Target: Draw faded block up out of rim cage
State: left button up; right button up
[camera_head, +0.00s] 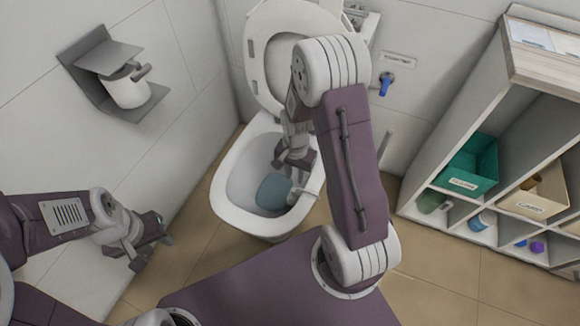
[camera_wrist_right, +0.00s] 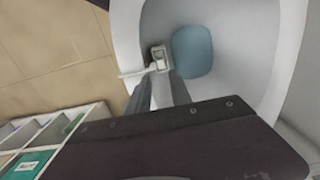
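The toilet's rim cage (camera_wrist_right: 155,67) shows in the right wrist view as a small white holder with an arm reaching over the bowl rim. A small pale grey piece (camera_wrist_right: 158,52), which looks like the faded block, sits in it. My right gripper (camera_wrist_right: 161,76) points down at the cage, its fingers apart and the tips close beside it; whether they touch is unclear. In the head view my right gripper (camera_head: 296,168) is over the bowl's right side. My left gripper (camera_head: 152,254) is open and empty, left of the toilet.
The toilet bowl (camera_head: 228,178) has its lid up and blue water (camera_head: 273,192) inside. A shelf (camera_head: 428,172) with a green bin (camera_head: 468,165) and a cardboard box (camera_head: 545,192) stands right. A paper roll holder (camera_head: 92,70) is on the left wall.

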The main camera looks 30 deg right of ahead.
aim_at(294, 190)
jog(key=shift+a+f+b, duration=0.1)
jog(key=shift+f+b, duration=0.25)
notch_tip(294, 190, down, 8)
jog(key=b, duration=0.5)
jog(key=shift+f, duration=0.25)
grip_shut()
jog(key=shift+r, duration=0.1)
jog(key=shift+r, duration=0.1)
jog(key=shift+r+p, duration=3.4)
jog(key=shift+p, duration=0.25)
